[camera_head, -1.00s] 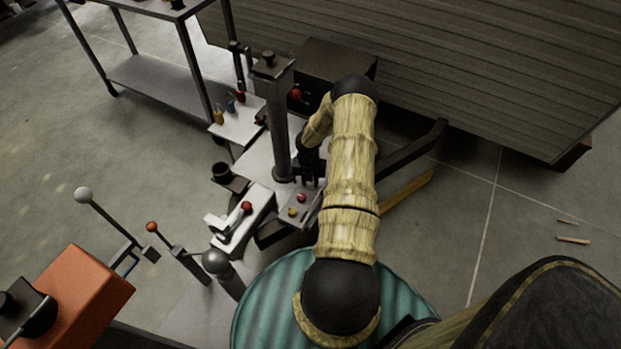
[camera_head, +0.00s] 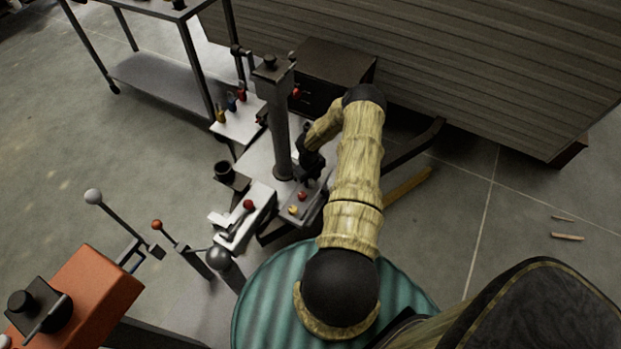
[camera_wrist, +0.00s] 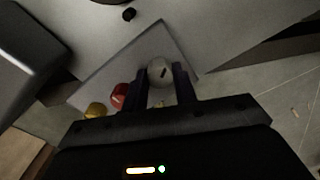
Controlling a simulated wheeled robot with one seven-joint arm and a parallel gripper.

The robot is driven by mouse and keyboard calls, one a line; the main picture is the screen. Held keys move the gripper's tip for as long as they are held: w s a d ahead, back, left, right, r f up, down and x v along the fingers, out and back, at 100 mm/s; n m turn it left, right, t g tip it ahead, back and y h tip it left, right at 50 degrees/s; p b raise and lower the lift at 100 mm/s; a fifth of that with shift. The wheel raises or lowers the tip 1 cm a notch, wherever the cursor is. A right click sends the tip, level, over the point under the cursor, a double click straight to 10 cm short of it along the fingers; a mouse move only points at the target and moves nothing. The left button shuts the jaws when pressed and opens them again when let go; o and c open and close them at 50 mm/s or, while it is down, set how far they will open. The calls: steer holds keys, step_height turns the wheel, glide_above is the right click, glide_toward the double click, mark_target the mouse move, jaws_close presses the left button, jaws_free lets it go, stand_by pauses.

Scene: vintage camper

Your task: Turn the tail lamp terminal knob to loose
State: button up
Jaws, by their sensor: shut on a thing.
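A small light plate (camera_wrist: 95,88) carries a row of three round knobs in the wrist view: a yellow knob (camera_wrist: 96,110), a red knob (camera_wrist: 118,96) and a pale knob (camera_wrist: 160,71) with a dark slot mark. My gripper (camera_wrist: 168,72) has its two dark fingers on either side of the pale knob and is shut on it. No label is readable, so I cannot tell the knob's setting. In the head view my gripper (camera_head: 309,181) reaches down at the plate's far end, beside the red knob (camera_head: 302,195) and the yellow knob (camera_head: 292,210). The pale knob is hidden there.
A dark post (camera_head: 279,125) stands just left of my gripper. A white block with a red-tipped lever (camera_head: 248,204) is left of the plate. A dark box (camera_head: 330,70) and the ribbed camper wall (camera_head: 460,60) lie behind.

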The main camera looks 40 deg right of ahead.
steer(key=shift+n, duration=0.3)
steer(key=o, duration=1)
steer(key=shift+r, duration=0.1)
steer(key=r, duration=0.5)
steer(key=r+p, duration=0.1)
steer(key=r, duration=0.5)
steer(key=r+p, duration=0.1)
steer(key=r, duration=0.5)
steer(key=shift+a+r, duration=0.1)
steer(key=shift+a, duration=0.2)
